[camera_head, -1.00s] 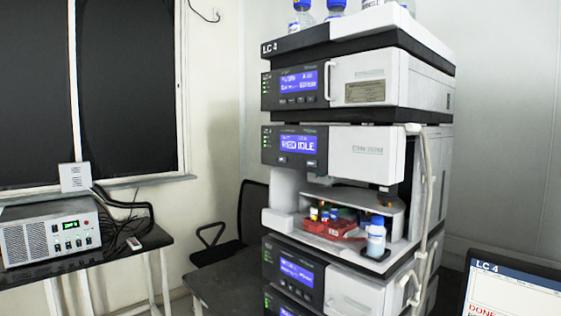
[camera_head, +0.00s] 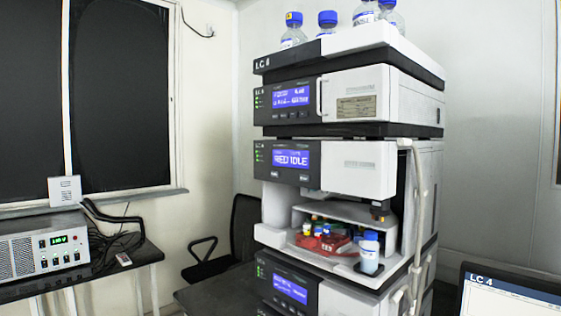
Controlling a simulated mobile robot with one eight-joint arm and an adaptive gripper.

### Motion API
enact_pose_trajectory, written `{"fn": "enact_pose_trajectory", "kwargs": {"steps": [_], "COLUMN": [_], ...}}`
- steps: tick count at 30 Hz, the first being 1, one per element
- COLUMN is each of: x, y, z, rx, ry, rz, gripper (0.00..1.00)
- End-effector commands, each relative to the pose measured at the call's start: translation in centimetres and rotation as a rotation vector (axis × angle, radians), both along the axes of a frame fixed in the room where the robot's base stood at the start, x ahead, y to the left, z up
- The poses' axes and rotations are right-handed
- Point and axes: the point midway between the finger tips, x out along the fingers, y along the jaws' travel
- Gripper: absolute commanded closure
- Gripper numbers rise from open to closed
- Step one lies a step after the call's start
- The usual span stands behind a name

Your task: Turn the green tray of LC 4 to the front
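The LC 4 stack (camera_head: 345,95) stands in the middle of the head view, labelled LC 4 at its top. Its second module shows a blue display (camera_head: 290,155) reading "RED IDLE". Below it, an open bay holds a red tray (camera_head: 322,244) with several small coloured-capped vials, at the front of the bay. I cannot make out a green tray; the bay's rear is shaded and partly covered. My gripper is not in view.
A blue-capped bottle (camera_head: 369,254) stands at the bay's right front. A pale tube (camera_head: 422,205) runs down the stack's right side. Several bottles (camera_head: 327,22) stand on top. A screen labelled LC 4 (camera_head: 510,292) is at lower right, a chair (camera_head: 243,228) behind left.

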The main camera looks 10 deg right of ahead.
Motion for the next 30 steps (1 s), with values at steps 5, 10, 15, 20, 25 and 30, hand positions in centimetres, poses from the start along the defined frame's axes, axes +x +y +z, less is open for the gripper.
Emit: {"fn": "enact_pose_trajectory", "kwargs": {"steps": [5, 10, 15, 20, 25, 30], "x": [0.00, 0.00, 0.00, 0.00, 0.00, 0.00], "y": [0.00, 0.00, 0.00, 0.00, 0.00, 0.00], "z": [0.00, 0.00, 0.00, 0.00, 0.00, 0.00], "rx": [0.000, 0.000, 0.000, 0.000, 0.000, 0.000], "ry": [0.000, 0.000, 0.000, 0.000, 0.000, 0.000], "rz": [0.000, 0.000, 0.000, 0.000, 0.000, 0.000], "gripper": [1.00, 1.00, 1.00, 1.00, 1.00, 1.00]}}
